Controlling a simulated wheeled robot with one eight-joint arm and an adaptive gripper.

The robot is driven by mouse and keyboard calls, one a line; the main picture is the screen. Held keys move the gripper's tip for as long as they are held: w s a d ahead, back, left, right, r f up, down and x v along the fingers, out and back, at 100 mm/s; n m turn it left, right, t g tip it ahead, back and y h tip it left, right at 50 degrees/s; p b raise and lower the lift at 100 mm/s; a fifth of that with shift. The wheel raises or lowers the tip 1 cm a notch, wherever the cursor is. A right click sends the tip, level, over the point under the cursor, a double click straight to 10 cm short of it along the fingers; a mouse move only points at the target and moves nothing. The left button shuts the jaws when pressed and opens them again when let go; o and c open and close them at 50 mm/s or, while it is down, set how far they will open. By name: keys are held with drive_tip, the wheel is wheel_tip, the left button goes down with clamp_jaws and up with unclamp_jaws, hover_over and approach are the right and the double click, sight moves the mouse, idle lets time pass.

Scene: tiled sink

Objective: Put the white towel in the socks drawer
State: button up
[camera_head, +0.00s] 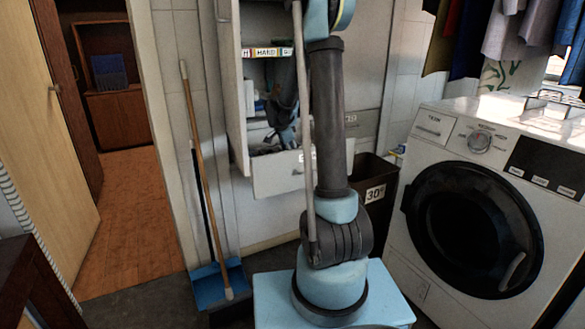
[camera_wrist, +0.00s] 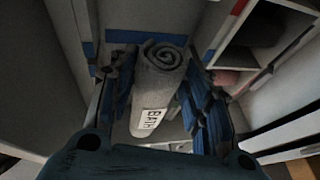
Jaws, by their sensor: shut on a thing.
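A rolled pale grey-white towel (camera_wrist: 160,82) with a "BATH" tag sits between the fingers of my gripper (camera_wrist: 158,100) in the wrist view. The gripper is shut on it, with its spiral end facing away from my palm. An open drawer (camera_head: 275,178) juts out low in that cabinet, just below the gripper area. Some dark cloth shows inside it. I cannot read its label, and the towel cannot be made out in the head view.
A shelf edge labelled "HAND" (camera_head: 266,52) is above the drawer. A broom (camera_head: 203,170) and blue dustpan (camera_head: 218,284) stand left of the cabinet. A dark bin (camera_head: 375,195) and a washing machine (camera_head: 470,200) are to the right. The cabinet door (camera_head: 232,75) stands open.

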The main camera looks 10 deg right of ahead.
drive_tip(key=shift+f, duration=2.95)
drive_tip(key=o, duration=1.1)
drive_tip(key=shift+r, duration=0.1)
drive_tip(key=shift+v, duration=3.65)
drive_tip(key=shift+s, duration=0.1)
